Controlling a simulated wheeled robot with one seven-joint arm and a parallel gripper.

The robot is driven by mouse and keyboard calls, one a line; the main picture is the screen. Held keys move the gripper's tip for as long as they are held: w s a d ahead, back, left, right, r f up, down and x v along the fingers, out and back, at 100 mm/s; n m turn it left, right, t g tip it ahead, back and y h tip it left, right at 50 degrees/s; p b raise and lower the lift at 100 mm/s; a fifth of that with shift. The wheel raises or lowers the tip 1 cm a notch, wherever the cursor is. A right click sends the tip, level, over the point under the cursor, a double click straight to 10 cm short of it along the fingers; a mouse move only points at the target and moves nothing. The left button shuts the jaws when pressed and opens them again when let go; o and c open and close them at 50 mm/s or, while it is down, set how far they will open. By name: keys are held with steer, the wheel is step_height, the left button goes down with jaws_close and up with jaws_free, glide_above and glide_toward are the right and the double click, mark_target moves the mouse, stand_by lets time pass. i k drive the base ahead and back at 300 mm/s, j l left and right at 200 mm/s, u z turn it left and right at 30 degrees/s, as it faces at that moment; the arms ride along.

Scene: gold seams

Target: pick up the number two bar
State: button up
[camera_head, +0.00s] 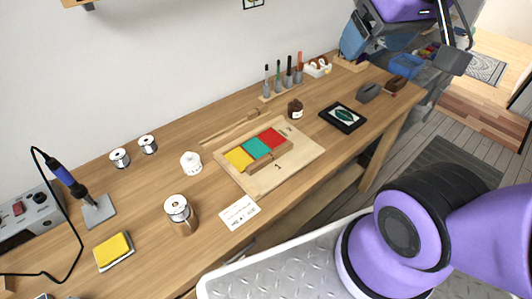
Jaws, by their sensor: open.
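A light wooden board (300,163) lies on the workbench, with yellow, teal and red blocks in a row. Small dark marks are on it, one like a 1 near its front edge and another near its back right, too small to read surely. A wooden bar (268,160) lies along the front of the blocks. A longer wooden strip (232,129) lies behind the board. I cannot tell which is the number two bar.
A soldering iron (72,185) stands left. Bare wood surrounds the pot.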

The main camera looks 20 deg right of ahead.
mark_target(256, 112)
steer(key=i+l+u, duration=0.15)
steer(key=l+u, duration=0.15)
steer(key=l, duration=0.5)
steer(key=l+u, duration=0.3)
steer(key=l, duration=0.5)
